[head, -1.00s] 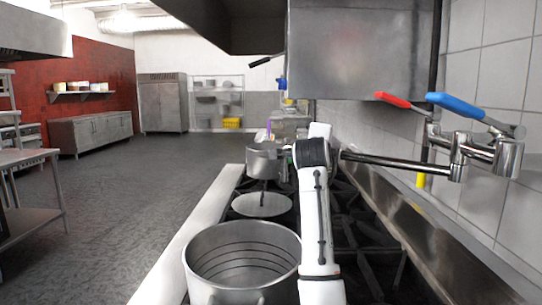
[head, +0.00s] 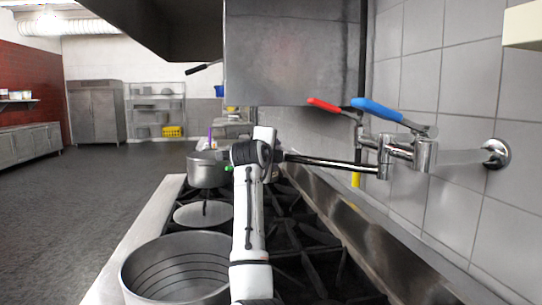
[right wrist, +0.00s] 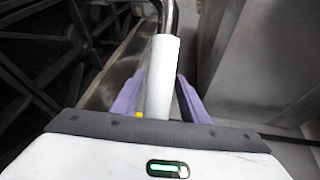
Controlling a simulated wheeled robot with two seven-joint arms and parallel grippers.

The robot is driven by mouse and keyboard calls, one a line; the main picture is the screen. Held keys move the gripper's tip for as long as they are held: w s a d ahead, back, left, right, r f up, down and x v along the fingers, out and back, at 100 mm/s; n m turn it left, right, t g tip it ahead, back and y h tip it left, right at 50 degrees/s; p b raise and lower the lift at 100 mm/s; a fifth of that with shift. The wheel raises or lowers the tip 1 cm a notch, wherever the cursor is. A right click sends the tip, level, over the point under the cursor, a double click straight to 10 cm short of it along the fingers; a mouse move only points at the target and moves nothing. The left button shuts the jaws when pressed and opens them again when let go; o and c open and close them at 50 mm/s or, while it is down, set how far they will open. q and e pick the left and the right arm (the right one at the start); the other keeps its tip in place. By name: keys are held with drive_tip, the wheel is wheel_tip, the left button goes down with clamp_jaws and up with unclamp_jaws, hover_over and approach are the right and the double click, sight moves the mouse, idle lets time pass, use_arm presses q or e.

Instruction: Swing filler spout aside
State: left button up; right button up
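The pot filler is chrome and mounted on the tiled wall at the right of the head view, with one red lever (head: 324,105) and one blue lever (head: 376,108). Its filler spout (head: 330,163) runs left from a joint and passes behind my right arm's wrist. My right gripper is hidden behind that wrist in the head view. In the right wrist view, the purple fingers of my right gripper (right wrist: 161,95) lie close on both sides of the spout's pale end piece (right wrist: 163,65) and appear closed on it. My left gripper is not in view.
Below the arm is a black-grated stove with a large open pot (head: 180,268), a lid (head: 203,215) and a smaller pot (head: 206,171) farther back. A steel hood (head: 293,60) hangs above. A steel ledge (head: 345,225) runs along the wall. The floor at left is clear.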

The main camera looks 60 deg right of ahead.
drive_tip(key=shift+w+a, duration=0.1)
drive_tip(key=shift+a, duration=0.05)
drive_tip(key=b+v, duration=0.1)
drive_tip(key=v, duration=0.9)
idle(0.5)
